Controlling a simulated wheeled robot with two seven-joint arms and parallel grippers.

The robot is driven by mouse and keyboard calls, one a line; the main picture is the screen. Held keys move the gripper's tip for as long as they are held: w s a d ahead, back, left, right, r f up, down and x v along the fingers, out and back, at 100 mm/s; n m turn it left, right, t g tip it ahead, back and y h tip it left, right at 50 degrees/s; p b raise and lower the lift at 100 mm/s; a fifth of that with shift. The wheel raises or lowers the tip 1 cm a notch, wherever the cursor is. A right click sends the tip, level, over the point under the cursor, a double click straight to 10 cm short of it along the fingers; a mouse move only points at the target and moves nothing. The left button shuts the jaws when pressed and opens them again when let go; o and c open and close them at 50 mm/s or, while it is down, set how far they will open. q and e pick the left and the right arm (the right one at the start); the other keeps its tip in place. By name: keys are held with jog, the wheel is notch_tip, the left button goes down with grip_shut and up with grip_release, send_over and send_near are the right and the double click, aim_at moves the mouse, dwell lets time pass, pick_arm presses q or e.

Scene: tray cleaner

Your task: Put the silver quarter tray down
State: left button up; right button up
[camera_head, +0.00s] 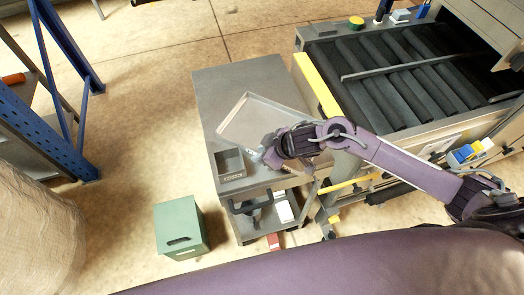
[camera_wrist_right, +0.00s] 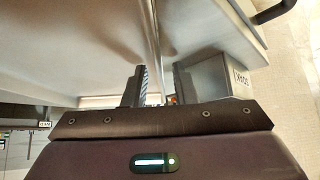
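The silver quarter tray (camera_head: 262,113) is a shallow, pale metal tray lying at an angle over the grey top of a cart (camera_head: 210,92). I cannot tell whether its whole underside touches the top. My right gripper (camera_head: 270,156) is at the tray's near edge. In the right wrist view the tray (camera_wrist_right: 70,40) fills the upper left, and its rim runs down between the fingers of the gripper (camera_wrist_right: 160,88). The ribbed inner face of one finger shows apart from the rim, so the gripper looks open around it. My left gripper is not in view.
A small grey bin (camera_head: 230,163) stands on the cart's near left corner, close beside my gripper; it also shows in the wrist view (camera_wrist_right: 215,77). A roller conveyor (camera_head: 385,85) with a yellow edge is right of the cart. A green box (camera_head: 179,226) stands on the floor.

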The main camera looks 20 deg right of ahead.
jog(key=shift+r, duration=0.25)
jog(key=v, duration=1.2)
jog(key=shift+f+p, duration=0.15)
jog(key=shift+p, duration=0.15)
